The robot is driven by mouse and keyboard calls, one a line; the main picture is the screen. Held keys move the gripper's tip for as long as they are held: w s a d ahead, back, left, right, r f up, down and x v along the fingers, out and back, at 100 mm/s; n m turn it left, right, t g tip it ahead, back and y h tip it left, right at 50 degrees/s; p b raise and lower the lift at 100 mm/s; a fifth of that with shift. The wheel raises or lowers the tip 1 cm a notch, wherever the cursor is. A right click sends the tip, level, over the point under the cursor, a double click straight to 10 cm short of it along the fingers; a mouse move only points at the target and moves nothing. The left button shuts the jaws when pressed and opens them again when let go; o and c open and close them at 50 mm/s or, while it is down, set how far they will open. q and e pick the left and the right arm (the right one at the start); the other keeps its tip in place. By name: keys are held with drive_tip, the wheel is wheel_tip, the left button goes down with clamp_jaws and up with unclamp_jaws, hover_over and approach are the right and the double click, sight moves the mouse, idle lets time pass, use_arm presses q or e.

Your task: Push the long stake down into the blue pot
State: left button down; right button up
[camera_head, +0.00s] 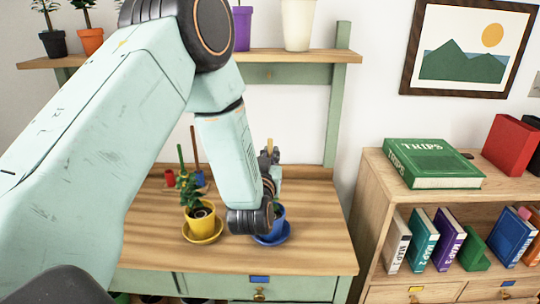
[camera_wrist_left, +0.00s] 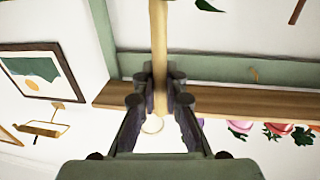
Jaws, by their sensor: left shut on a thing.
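The blue pot (camera_head: 279,224) stands on a blue saucer (camera_head: 285,237) on the wooden bench, partly hidden behind my left wrist. Green leaves show beside my wrist just above the pot. My left gripper (camera_head: 269,160) is above the pot. It is shut on the long pale wooden stake (camera_wrist_left: 158,40), and the fingers (camera_wrist_left: 160,90) close around it in the left wrist view. In the head view only a small tan tip of the stake (camera_head: 269,144) shows above the fingers. The stake's lower end is hidden, so I cannot tell how deep it sits. My right gripper is not in view.
A yellow pot (camera_head: 201,220) with a plant stands close left of the blue pot. A shelf (camera_head: 300,56) with pots runs above. A bookcase (camera_head: 375,175) with books stands right. The bench's right front is clear.

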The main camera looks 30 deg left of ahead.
use_arm(q)
drive_tip(key=c, duration=1.3)
unclamp_jaws()
drive_tip(key=shift+c, duration=0.2)
drive_tip(key=v, duration=1.2)
drive_tip(key=shift+f, duration=0.1)
